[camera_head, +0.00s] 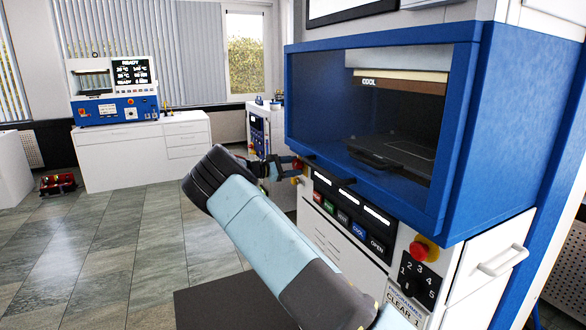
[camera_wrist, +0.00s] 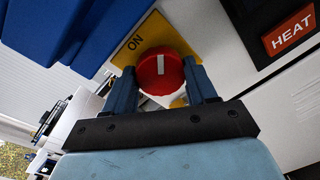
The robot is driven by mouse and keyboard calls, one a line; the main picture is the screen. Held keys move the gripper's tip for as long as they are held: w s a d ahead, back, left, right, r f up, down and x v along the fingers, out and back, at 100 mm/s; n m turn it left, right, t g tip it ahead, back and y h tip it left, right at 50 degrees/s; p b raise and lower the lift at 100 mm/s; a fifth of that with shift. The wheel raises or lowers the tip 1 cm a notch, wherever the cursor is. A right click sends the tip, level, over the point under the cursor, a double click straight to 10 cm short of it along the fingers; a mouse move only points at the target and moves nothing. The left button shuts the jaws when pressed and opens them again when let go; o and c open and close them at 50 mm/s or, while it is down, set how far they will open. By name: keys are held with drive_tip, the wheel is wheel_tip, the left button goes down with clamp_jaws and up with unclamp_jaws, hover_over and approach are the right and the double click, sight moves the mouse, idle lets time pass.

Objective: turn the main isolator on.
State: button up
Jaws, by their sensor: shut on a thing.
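The main isolator is a round red knob (camera_wrist: 161,73) with a white line, on a yellow plate (camera_wrist: 152,32) marked ON. In the wrist view the white line stands upright in the picture, while the ON label lies up and to the left of the knob, so the line does not point straight at it. My gripper (camera_wrist: 160,80) is shut on the knob, one finger on each side. In the head view my gripper (camera_head: 288,165) reaches the left edge of the near press, where the knob is small and partly hidden.
The near blue press (camera_head: 520,130) fills the right, with a row of buttons, a red mushroom button (camera_head: 424,249) and a numbered selector (camera_head: 413,280) below its window. A black and red HEAT button (camera_wrist: 291,31) is near the fingers. Another press (camera_head: 116,92) stands far left. Tiled floor (camera_head: 120,220) is open at left.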

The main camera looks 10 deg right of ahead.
drive_tip(key=m, duration=0.5)
drive_tip(key=shift+t, duration=0.3)
drive_tip(key=m, duration=0.3)
drive_tip(key=shift+f, duration=0.1)
drive_tip(key=shift+s+m, duration=0.1)
drive_tip(key=shift+m, duration=0.2)
drive_tip(key=shift+f, duration=0.15)
drive_tip(key=o, duration=1)
drive_tip(key=shift+o, duration=0.2)
drive_tip(key=shift+r, duration=0.2)
drive_tip(key=shift+a, duration=0.6)
drive_tip(key=v, duration=1.2)
drive_tip(key=shift+s+a, duration=0.25)
